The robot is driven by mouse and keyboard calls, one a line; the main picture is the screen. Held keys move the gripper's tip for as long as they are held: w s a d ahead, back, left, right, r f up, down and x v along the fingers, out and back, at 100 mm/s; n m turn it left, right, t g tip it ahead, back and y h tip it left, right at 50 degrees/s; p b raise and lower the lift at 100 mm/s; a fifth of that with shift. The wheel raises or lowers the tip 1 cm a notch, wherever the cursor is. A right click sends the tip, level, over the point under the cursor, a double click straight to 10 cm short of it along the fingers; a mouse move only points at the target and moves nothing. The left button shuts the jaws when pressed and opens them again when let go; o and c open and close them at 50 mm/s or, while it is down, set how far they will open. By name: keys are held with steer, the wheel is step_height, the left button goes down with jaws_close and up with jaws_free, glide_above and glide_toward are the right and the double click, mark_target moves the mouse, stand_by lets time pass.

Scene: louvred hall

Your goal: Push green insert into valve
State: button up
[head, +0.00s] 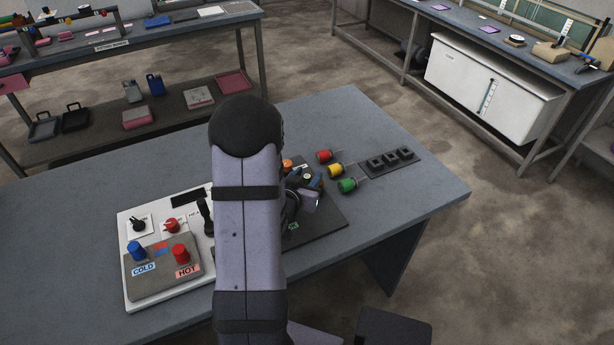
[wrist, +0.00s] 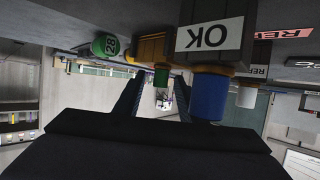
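In the wrist view a small green insert (wrist: 161,77) sticks out of a dark block with a brass-coloured ring, which looks like the valve (wrist: 150,49). The picture looks upside down, so the insert hangs downward in it. My gripper (wrist: 158,82) has its two dark fingers apart, with the green insert showing between the tips and a gap on each side. I cannot tell how deep the insert sits. In the head view my arm hides most of the gripper and valve area above the dark mat (head: 325,218).
Beside the valve are a block labelled OK (wrist: 208,35) with a blue cylinder (wrist: 208,97), and a white cylinder (wrist: 247,96). A COLD/HOT panel (head: 162,270) stands left.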

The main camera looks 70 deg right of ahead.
steer(key=shift+a+r+p, duration=0.45)
steer(key=shift+r+p, duration=0.1)
steer(key=shift+r, duration=0.15)
steer(key=shift+a+r+p, duration=0.45)
steer(key=shift+r+p, duration=0.05)
steer(key=shift+r, duration=0.2)
steer(key=shift+a+r+p, duration=0.45)
steer(key=shift+r+p, duration=0.1)
steer(key=shift+r, duration=0.15)
steer(key=shift+a, duration=0.15)
steer(key=p+v, duration=0.2)
steer(key=v, duration=0.1)
steer(key=shift+r+p, duration=0.2)
steer(key=shift+p, duration=0.15)
steer(key=shift+p, duration=0.5)
